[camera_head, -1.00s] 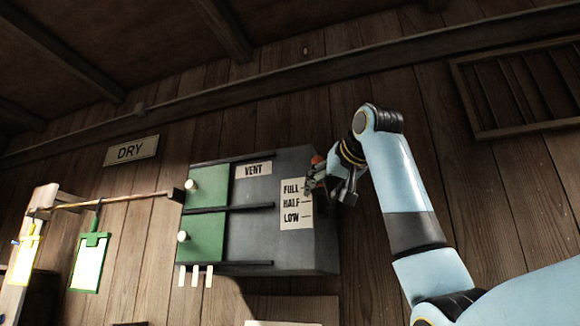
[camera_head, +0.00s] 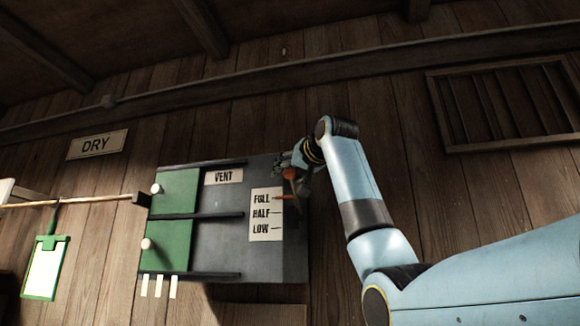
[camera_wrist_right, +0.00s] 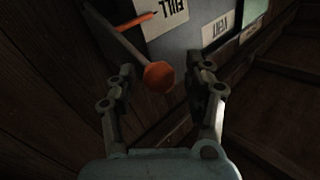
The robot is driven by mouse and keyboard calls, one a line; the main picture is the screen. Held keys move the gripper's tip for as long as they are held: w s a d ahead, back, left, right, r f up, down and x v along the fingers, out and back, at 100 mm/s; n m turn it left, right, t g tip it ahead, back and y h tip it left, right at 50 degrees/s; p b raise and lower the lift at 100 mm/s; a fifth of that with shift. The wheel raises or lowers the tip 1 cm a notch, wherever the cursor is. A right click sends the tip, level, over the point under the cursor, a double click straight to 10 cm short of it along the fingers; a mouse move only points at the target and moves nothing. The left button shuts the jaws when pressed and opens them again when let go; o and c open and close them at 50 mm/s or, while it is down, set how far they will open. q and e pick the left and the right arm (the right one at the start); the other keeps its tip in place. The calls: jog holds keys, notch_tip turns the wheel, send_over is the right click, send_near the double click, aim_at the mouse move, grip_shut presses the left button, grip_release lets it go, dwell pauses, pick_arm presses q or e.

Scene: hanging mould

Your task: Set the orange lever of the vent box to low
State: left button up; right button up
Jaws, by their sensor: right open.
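The grey vent box (camera_head: 225,230) hangs on the plank wall, with a white scale marked FULL, HALF and LOW (camera_head: 266,214) on its front. The lever's orange knob (camera_head: 290,174) sticks out at the box's upper right, and its orange pointer (camera_head: 284,198) lies at FULL. My right gripper (camera_head: 287,163) is at the knob, and its own wrist partly hides the fingers. In the right wrist view the round orange knob (camera_wrist_right: 159,76) lies between the two spread fingers of the right gripper (camera_wrist_right: 166,78), with gaps on both sides. My left gripper is out of view.
Two green panels (camera_head: 172,194) with white knobs fill the box's left side. A rod (camera_head: 90,200) with a hanging green clipboard (camera_head: 46,268) ends near the box's left edge. A DRY sign (camera_head: 97,145) and a slatted wall vent (camera_head: 505,100) are apart from the box.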

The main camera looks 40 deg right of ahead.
grip_shut()
dwell(0.4)
